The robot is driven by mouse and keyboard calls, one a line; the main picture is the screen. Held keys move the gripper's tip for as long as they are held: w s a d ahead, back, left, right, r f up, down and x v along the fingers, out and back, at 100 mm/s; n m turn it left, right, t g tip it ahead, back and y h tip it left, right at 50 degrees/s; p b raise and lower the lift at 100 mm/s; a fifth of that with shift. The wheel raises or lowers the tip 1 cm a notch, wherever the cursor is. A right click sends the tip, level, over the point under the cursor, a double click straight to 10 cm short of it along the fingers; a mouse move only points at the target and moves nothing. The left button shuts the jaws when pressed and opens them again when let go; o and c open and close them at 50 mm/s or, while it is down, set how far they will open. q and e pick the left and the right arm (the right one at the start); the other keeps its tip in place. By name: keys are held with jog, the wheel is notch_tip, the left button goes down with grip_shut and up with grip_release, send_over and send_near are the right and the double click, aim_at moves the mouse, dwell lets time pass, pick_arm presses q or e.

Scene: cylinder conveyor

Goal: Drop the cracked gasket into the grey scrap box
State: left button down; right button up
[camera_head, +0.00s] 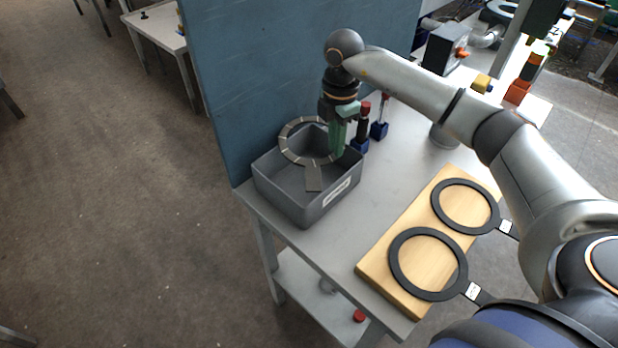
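A grey ring-shaped gasket (287,151) with light lines across it, seemingly the cracked one, is at the grey scrap box (283,197). Its far edge shows above the back rim and its flat tab (314,179) points down toward the near side. My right gripper (338,152) points down over the right part of the box, its green fingers overlapping the gasket's right edge. Whether they grip it is unclear at this angle. Two black gaskets, one near (398,275) and one far (437,205), lie on a wooden board (385,255). My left gripper is out of view.
The box stands at the table's (300,237) left corner, beside a tall blue panel (290,60). Two red-topped items in blue holders (379,131) stand just right of the gripper. Bare tabletop lies between box and board. My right arm spans the right side.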

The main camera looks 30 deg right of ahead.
jog(key=o, duration=0.4)
notch_tip(320, 180, up, 12)
jog(key=shift+r+b, duration=0.25)
jog(key=shift+b, duration=0.2)
dwell(0.5)
